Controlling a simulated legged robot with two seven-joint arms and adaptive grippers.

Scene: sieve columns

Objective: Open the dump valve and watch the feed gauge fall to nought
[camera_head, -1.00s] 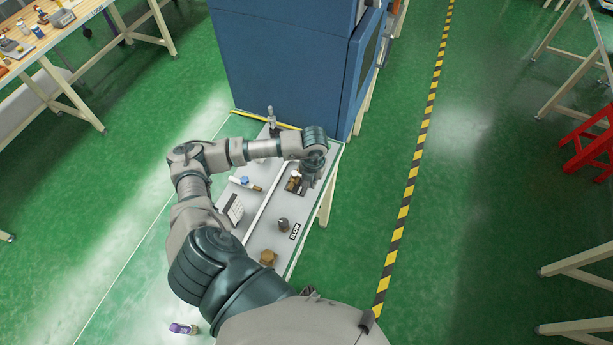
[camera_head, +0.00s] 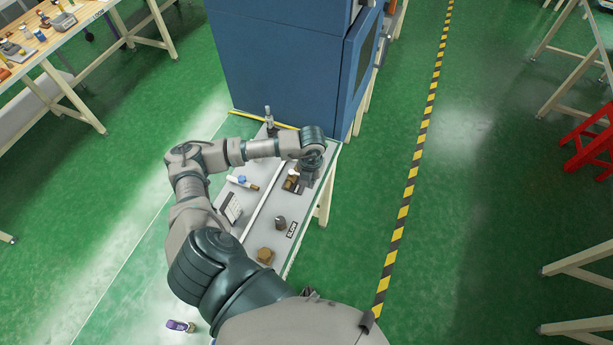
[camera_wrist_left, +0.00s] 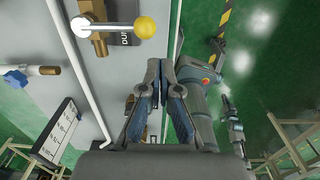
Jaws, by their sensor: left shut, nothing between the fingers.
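The dump valve (camera_wrist_left: 97,23) is a brass body with a lever ending in a yellow ball (camera_wrist_left: 145,27), at the top of the left wrist view. A dark label (camera_wrist_left: 124,38) beside it is partly covered by the lever. In the head view the brass valve (camera_head: 291,184) is partly hidden by my left wrist. My left gripper (camera_wrist_left: 160,66) is shut and empty. In the left wrist view its fingertips appear just below the yellow ball, apart from it. I cannot make out the feed gauge or its reading.
A narrow grey bench (camera_head: 267,239) carries a white pipe, a dark knob (camera_head: 280,222), a brass block (camera_head: 265,256) and a white lettered panel (camera_head: 231,207). A blue cabinet (camera_head: 280,65) stands behind it. The green floor to the right is open up to the striped line (camera_head: 405,200).

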